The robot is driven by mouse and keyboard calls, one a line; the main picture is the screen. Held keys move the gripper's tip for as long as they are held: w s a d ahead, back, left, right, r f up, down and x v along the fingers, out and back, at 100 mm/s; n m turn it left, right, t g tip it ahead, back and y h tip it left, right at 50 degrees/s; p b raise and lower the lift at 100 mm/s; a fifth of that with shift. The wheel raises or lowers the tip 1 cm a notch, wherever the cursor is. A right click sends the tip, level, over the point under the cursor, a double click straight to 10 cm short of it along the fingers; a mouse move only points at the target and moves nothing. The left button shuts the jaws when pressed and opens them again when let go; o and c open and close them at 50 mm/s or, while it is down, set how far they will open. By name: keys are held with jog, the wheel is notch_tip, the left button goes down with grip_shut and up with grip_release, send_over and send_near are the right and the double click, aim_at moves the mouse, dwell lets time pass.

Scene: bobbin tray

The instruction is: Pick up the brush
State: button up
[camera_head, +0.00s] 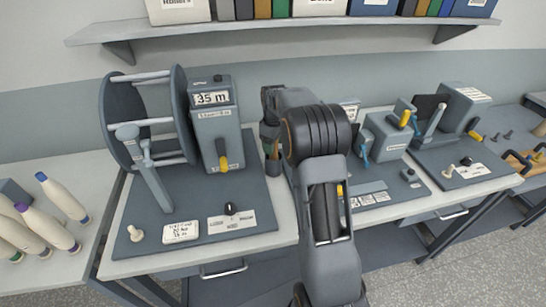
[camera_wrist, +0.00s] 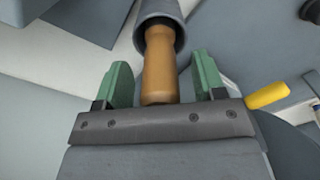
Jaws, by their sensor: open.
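In the wrist view a tan wooden handle (camera_wrist: 158,66), which looks like the brush's, sticks out of a grey round holder (camera_wrist: 168,12). The rest of the brush is hidden inside the holder. My gripper (camera_wrist: 163,78) is open, with one green finger on each side of the handle and a gap on both sides. In the head view my gripper (camera_head: 268,134) is over the bench behind my arm, just above the small dark holder (camera_head: 272,167); my arm hides part of that area.
A large reel winder (camera_head: 115,120) and a counter box reading 35 m (camera_head: 216,130) stand left of my gripper. More grey machines (camera_head: 385,135) stand to the right. Cone bobbins (camera_head: 45,228) lie at far left. A shelf (camera_head: 280,30) with boxes runs above.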

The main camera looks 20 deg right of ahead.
jog(key=c, duration=1)
